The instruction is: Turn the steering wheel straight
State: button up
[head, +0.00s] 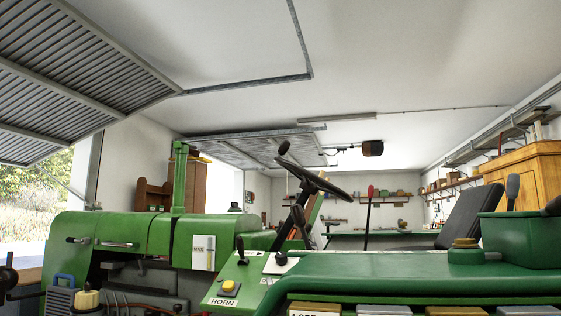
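The steering wheel (330,187) is black and stands above the green tractor's dash in the middle of the head view. Its rim is seen nearly edge-on and slopes down to the right. A dark knob (284,147) stands up at the rim's upper left end. The dark steering column (291,228) runs down to the left from the wheel into the green body. The angle of the spokes is hard to tell from this side. My gripper is not in view, and nothing is seen touching the wheel.
The green tractor body (400,268) fills the lower part. Black-knobbed levers stand near the column, one a short lever (240,250). A red-topped lever (369,200) and a dark seat (465,215) are to the right. A yellow horn button (230,287) is in front. Space above the wheel is clear.

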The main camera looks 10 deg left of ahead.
aim_at(311, 183)
jog(key=i+j, duration=0.2)
jog(key=j, duration=0.2)
jog(key=i+j, duration=0.2)
jog(key=j, duration=0.2)
jog(key=i+j, duration=0.25)
jog(key=j, duration=0.15)
jog(key=i+j, duration=0.2)
jog(key=j, duration=0.2)
jog(key=i+j, duration=0.2)
jog(key=j, duration=0.15)
jog(key=i+j, duration=0.2)
jog(key=j, duration=0.2)
jog(key=i+j, duration=0.25)
jog(key=j, duration=0.15)
jog(key=i+j, duration=0.2)
jog(key=j, duration=0.2)
jog(key=i+j+z, duration=0.15)
jog(key=j+z, duration=0.2)
jog(key=i+j+z, duration=0.1)
jog(key=j+z, duration=0.25)
